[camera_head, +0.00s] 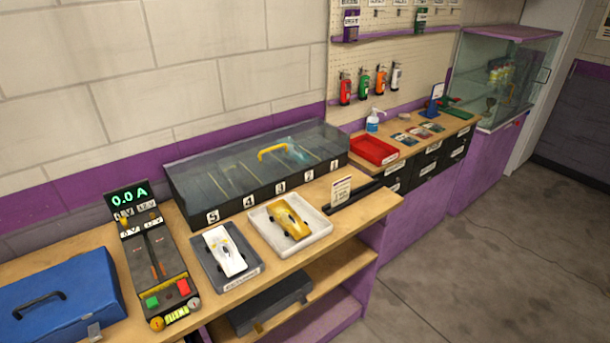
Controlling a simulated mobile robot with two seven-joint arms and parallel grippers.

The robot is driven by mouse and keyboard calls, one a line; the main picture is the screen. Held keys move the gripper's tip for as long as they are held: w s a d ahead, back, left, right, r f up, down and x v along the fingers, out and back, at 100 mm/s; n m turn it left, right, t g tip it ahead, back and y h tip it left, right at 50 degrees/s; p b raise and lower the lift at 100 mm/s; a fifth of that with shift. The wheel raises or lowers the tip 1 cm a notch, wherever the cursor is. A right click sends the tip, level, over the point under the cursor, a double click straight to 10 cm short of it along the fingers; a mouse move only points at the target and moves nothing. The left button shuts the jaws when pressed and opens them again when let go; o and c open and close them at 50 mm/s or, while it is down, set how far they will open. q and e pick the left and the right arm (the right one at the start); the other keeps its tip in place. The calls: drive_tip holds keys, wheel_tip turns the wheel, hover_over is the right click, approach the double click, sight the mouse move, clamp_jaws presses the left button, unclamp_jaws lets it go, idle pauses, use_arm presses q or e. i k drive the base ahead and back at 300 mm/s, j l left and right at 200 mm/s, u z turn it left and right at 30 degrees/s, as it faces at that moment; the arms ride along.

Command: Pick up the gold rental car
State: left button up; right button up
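The gold car (289,219) sits in a white tray (260,239) on the wooden counter, near the middle of the head view. It is yellow-gold with a dark patch on its body and points diagonally across the tray. A white car (225,251) lies in a grey tray (204,263) just to its left. Neither of my grippers shows in this view.
Behind the trays stands a long dark case (220,205) with a clear lid, yellow handle and numbered front. A power unit (155,265) and a blue toolbox (60,298) stand left. A small sign (341,190) stands right of the white tray. Open floor (470,260) lies right.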

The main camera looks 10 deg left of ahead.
sight(281, 212)
drive_tip(key=i+l+u, duration=0.1)
drive_tip(key=i+u, duration=0.4)
drive_tip(key=i+l+u, duration=0.2)
drive_tip(key=i+u, duration=0.15)
drive_tip(key=u, duration=0.15)
drive_tip(key=i+l+u, duration=0.6)
drive_tip(key=l+u, duration=0.35)
